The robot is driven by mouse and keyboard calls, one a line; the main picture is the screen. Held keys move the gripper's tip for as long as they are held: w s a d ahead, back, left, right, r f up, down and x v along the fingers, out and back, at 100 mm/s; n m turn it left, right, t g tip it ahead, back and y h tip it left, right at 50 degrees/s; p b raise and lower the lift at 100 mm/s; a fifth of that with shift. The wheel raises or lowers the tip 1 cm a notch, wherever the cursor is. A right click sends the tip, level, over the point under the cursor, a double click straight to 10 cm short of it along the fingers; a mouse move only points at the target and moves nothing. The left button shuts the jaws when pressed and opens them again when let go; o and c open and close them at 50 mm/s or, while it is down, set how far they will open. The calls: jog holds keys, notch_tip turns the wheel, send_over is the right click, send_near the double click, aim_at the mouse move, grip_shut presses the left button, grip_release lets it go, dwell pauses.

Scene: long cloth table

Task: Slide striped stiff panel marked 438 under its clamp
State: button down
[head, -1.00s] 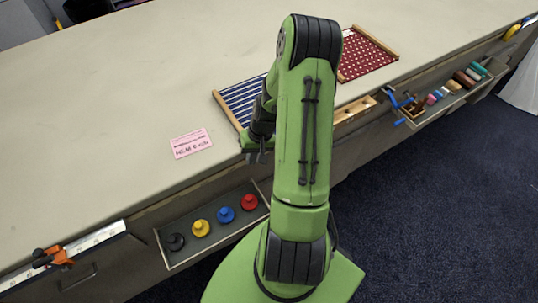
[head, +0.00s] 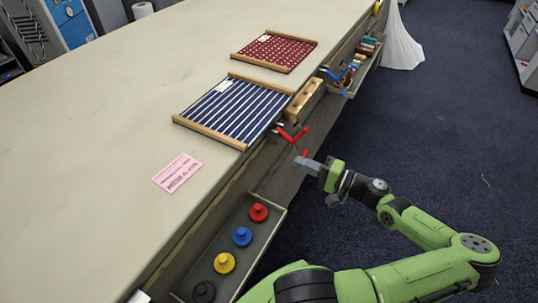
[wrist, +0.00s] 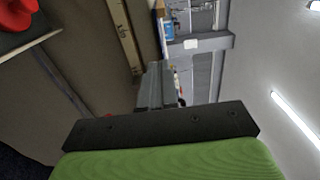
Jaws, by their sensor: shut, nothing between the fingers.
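The striped panel (head: 228,122), dark blue with white stripes and wooden end bars, lies flat on the cloth table by its front edge. A small white label (head: 224,86) sits at its far end, too small to read. A red clamp (head: 293,134) is at the table edge beside the panel's right side; I cannot tell whether the panel touches it. My gripper (head: 303,162) is shut and empty, off the table's front side, just below and right of the red clamp. In the wrist view its fingers (wrist: 158,88) are together.
A dotted red panel (head: 274,52) lies farther back, with a blue clamp (head: 340,76) near it. A wooden block with holes (head: 304,100) is along the edge. A pink card (head: 177,173) lies nearer. An open tray (head: 266,232) holds coloured knobs. Floor to the right is clear.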

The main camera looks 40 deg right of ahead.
jog(key=b+x, duration=0.1)
jog(key=x, duration=1.2)
jog(key=shift+w+b, duration=0.3)
jog(key=shift+w, duration=0.1)
jog(key=shift+f, duration=0.1)
jog(key=shift+p+x, duration=0.3)
jog(key=shift+x, duration=0.5)
